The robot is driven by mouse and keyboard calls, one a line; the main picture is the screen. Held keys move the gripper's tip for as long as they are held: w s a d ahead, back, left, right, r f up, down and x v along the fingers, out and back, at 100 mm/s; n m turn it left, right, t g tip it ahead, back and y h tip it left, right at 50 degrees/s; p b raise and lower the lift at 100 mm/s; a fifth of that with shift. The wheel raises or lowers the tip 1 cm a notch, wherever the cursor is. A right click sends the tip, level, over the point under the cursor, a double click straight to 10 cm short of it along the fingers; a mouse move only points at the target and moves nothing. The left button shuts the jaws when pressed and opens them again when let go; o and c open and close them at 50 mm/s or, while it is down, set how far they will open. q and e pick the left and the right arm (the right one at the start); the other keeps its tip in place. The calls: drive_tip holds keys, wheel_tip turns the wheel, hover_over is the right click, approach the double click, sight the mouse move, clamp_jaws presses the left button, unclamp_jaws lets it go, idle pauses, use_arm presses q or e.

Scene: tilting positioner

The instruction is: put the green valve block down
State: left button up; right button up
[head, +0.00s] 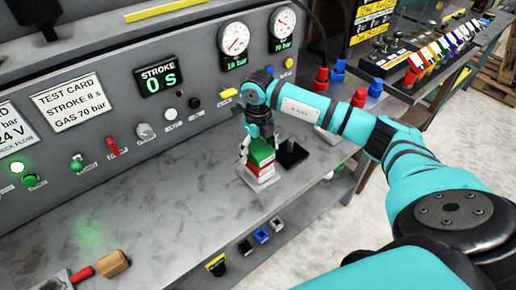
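The green valve block (261,152) is near the right end of the grey bench, below my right gripper (258,143). My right gripper points down with its fingers at the sides of the block and appears closed on it. A red layer and a white layer (263,179) show directly under the green part. I cannot tell whether they are part of the block or separate pieces, or whether there is a small gap below. The gripper hides part of the block's top. My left gripper is not in view.
A black fixture with a post (291,155) stands close to the right of the block. The control panel (110,110) with gauges and knobs rises behind. A wooden-handled tool (113,263) lies at the front left. The middle of the bench (165,205) is clear.

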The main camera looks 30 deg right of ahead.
sight(258, 146)
drive_tip(key=shift+w+r, duration=0.1)
drive_tip(key=shift+r, duration=0.15)
wheel_tip(258, 146, up, 10)
drive_tip(key=b, duration=0.3)
drive_tip(key=shift+r+b, duration=0.25)
drive_tip(key=shift+b, duration=0.1)
drive_tip(key=shift+r, duration=0.65)
